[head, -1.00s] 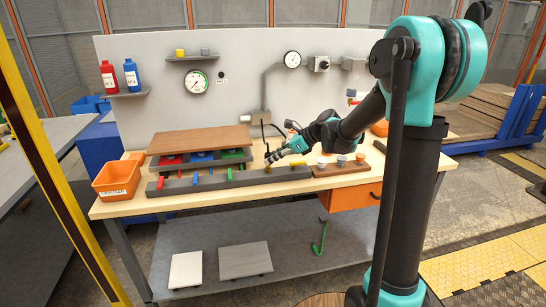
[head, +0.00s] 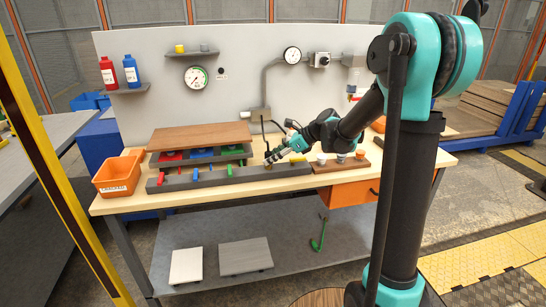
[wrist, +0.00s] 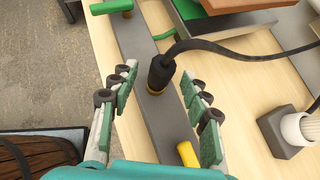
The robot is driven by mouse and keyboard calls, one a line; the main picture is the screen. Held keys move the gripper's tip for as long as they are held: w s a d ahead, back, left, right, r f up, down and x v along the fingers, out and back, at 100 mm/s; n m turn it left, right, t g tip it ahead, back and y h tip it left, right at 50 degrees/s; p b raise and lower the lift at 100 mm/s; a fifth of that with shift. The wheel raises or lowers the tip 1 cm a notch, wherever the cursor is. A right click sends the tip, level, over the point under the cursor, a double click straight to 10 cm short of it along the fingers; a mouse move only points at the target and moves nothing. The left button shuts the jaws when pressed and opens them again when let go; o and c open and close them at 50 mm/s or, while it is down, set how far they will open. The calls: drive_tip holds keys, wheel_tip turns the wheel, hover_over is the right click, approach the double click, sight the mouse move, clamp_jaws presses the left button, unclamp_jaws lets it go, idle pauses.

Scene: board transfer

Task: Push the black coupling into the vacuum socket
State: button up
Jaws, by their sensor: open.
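The black coupling (wrist: 162,70) shows in the wrist view at the end of a black hose. It stands on the long grey bar (wrist: 131,38), with a brass ring (wrist: 154,91) at its lower end. I cannot tell whether the ring is the vacuum socket or how deep the coupling sits in it. My gripper (wrist: 158,76) is open, with a green-padded finger on each side of the coupling and gaps between. In the head view my gripper (head: 272,157) is low over the right half of the grey bar (head: 225,179); the coupling is too small to make out there.
A yellow handle (wrist: 187,153) and green handles (wrist: 111,6) stand on the bar. The black hose (wrist: 235,48) runs right, past a grey block with a white ribbed fitting (wrist: 297,130). In the head view an orange bin (head: 117,177) stands left and a wooden board (head: 201,137) lies behind the bar.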

drive_tip(key=shift+r, duration=0.1)
drive_tip(key=v, duration=1.2)
drive_tip(key=shift+a, duration=0.1)
drive_tip(key=s+d+f+n+t+h, duration=0.1)
drive_tip(key=s+d+f+n+h, duration=0.4)
drive_tip(key=s+f+n, duration=0.5)
drive_tip(key=s+d+f+n+h, duration=0.5)
drive_tip(key=s+d+f+n, duration=0.4)
drive_tip(key=s, duration=0.6)
drive_tip(key=shift+d+f+n+t, duration=0.4)
drive_tip(key=shift+d+n, duration=0.3)
drive_tip(key=shift+n, duration=0.2)
